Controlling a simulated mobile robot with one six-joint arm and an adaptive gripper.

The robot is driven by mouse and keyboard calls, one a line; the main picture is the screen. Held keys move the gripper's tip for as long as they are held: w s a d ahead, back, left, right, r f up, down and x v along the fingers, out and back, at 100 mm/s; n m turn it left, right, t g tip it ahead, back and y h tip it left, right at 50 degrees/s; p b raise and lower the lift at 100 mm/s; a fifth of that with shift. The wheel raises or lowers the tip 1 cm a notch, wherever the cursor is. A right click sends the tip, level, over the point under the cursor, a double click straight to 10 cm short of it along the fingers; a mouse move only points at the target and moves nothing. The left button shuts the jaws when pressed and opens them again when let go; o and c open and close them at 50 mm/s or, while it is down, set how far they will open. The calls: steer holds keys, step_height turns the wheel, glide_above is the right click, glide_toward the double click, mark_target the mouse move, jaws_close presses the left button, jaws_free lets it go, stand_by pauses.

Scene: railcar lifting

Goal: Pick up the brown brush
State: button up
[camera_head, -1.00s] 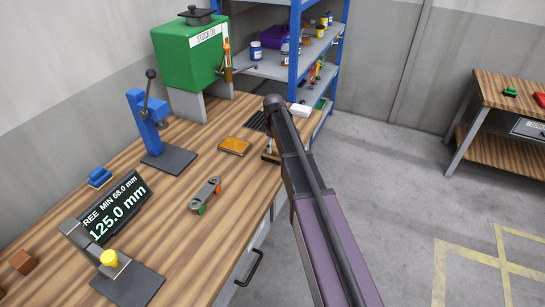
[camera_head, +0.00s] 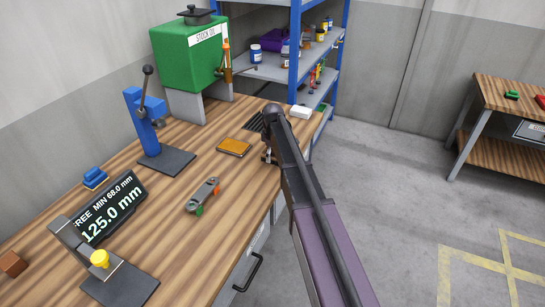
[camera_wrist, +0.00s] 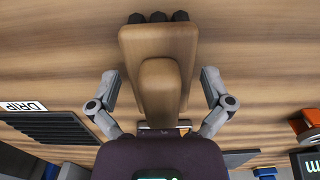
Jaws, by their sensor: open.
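The brown brush (camera_wrist: 160,42) lies in the middle of the wrist view, with a wide wooden block, a raised rounded wooden grip and black bristle tufts at the top edge. My gripper (camera_wrist: 159,76) is open, with one finger on each side of the brush and visible gaps between the fingers and the wood. It holds nothing. In the head view, my gripper (camera_head: 268,155) is low over the right edge of the workbench, and my arm hides the brush there.
On the wooden workbench (camera_head: 130,200) are a dark drip grate (camera_head: 255,121), an orange-brown pad (camera_head: 234,147), a grey link-shaped tool (camera_head: 203,195), a blue lever press (camera_head: 147,118) and a gauge display (camera_head: 108,208). A green stock oil tank (camera_head: 188,52) and blue shelf rack (camera_head: 293,50) stand behind.

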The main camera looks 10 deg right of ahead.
steer(key=shift+c, duration=0.2)
steer(key=c, duration=1.1)
steer(key=shift+r, duration=0.15)
step_height(320, 180, up, 3)
steer(key=p, duration=0.3)
steer(key=s, duration=0.5)
steer(key=s+r+p, duration=0.1)
steer(key=s, duration=0.4)
steer(key=s+p, duration=0.1)
steer(key=s, duration=0.5)
steer(key=shift+r, duration=0.3)
steer(key=o, duration=0.7)
steer(key=shift+c, duration=0.2)
steer(key=c, duration=0.5)
